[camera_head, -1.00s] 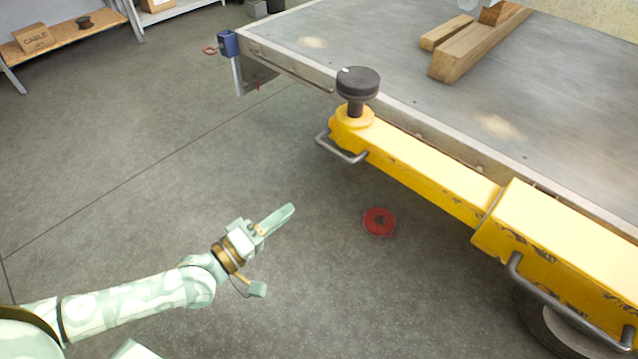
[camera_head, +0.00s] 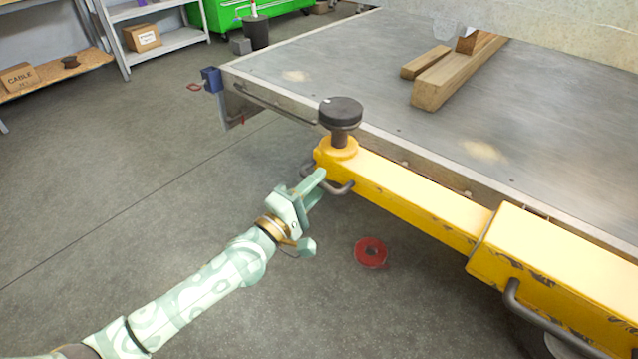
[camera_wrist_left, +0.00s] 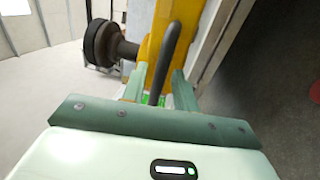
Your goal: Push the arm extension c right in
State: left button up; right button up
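The arm extension (camera_head: 410,198) is a worn yellow beam drawn well out of a wider yellow sleeve (camera_head: 560,262). It carries a dark round pad (camera_head: 340,112) on a stem at its far end, also seen in the left wrist view (camera_wrist_left: 100,42). A dark bar handle (camera_head: 340,188) is on its near side by that end. My left gripper (camera_head: 318,184) is at this handle. In the left wrist view the handle (camera_wrist_left: 165,62) runs between its two fingers (camera_wrist_left: 160,88), which stand apart; firm contact does not show. My right gripper is out of view.
A metal trailer deck (camera_head: 370,75) with timber blocks (camera_head: 455,75) lies behind the beam. The sleeve has its own handle (camera_head: 550,325). A red disc (camera_head: 371,253) lies on the floor below. Shelves (camera_head: 160,40) stand far left; the left floor is clear.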

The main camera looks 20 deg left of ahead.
aim_at(444, 230)
pick_arm(q)
jog(key=shift+w+d+r, duration=0.1)
jog(key=shift+w+d, duration=0.05)
jog(key=shift+w, duration=0.3)
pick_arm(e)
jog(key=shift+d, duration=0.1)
pick_arm(q)
grip_shut()
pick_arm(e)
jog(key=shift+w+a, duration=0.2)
